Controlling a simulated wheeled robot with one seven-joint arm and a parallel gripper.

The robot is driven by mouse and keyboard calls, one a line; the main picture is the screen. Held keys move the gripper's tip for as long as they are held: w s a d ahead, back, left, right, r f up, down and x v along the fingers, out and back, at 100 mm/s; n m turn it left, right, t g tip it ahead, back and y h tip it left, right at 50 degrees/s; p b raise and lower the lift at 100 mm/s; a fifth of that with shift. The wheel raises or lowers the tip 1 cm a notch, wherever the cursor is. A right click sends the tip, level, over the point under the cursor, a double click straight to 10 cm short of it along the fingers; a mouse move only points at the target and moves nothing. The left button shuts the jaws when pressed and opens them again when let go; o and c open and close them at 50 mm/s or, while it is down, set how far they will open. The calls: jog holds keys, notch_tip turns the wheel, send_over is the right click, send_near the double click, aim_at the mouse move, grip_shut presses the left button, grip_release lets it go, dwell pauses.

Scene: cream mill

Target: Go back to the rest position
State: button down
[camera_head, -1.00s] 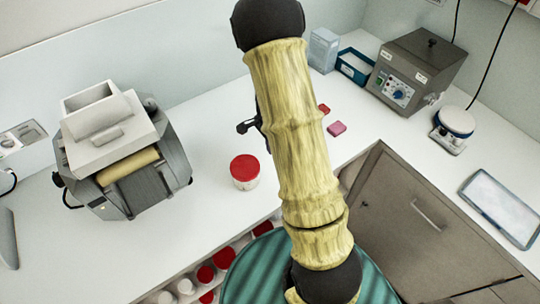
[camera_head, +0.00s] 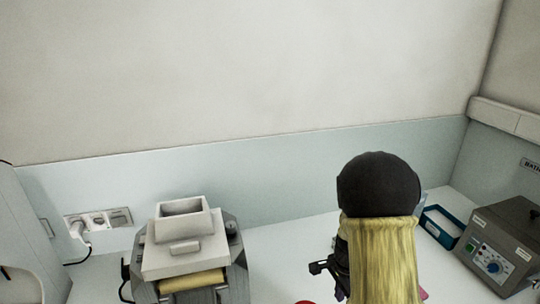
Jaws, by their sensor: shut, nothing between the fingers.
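My arm rises at the lower right of the head view, with a black rounded joint above a yellow sleeve. The small dark end of my gripper (camera_head: 318,267) sticks out to the left from behind the sleeve, above the white bench. The rest of my gripper is hidden behind the arm. It is shut and I see nothing held in it.
A mill with a white hopper (camera_head: 184,241) stands left of my arm. A grey control box (camera_head: 496,250) and a blue open box (camera_head: 439,226) stand to the right. A red lid (camera_head: 305,302) just shows at the bottom edge. Wall sockets (camera_head: 98,220) are at left.

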jog(key=s+a+r+n+t, duration=0.2)
jog(key=s+a+r+n, duration=0.5)
jog(key=s+n, duration=0.5)
notch_tip(320, 180, up, 3)
jog(key=n, duration=0.3)
jog(key=shift+s+f, duration=0.15)
jog(key=shift+a, duration=0.1)
